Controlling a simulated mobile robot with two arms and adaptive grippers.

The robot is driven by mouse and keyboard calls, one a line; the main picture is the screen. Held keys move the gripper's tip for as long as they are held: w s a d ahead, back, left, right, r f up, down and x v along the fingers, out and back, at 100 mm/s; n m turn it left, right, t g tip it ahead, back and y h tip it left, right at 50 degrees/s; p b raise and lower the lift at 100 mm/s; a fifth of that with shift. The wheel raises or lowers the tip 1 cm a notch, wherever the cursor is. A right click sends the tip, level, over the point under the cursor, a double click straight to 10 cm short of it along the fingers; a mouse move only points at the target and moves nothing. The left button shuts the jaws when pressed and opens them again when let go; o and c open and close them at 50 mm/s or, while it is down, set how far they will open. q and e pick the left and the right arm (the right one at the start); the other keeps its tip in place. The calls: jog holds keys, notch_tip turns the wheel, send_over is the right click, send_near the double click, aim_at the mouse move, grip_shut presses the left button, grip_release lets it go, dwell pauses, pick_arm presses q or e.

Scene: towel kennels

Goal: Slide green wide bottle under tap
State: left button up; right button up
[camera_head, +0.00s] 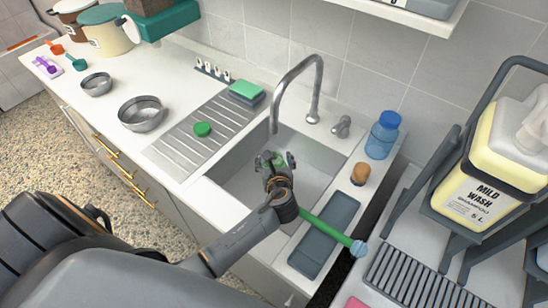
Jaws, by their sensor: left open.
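The silver tap (312,95) arches over the grey sink (236,165) at the back, its spout ending above the basin. My left gripper (277,160) is over the sink, just below the spout end, with its fingers apart. A small green surface (279,162) shows between the fingers; it looks like part of the green wide bottle. Most of it is hidden by the gripper, so I cannot tell its shape or whether the fingers touch it. My right gripper is not in view.
A blue bottle (383,135), a brown-topped item (360,174) and a dark tray (325,232) with a green-handled brush (335,234) stand or lie on the right.

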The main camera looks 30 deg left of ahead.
pick_arm(q)
jog(key=v, duration=1.1)
jog(key=shift+d, duration=0.2)
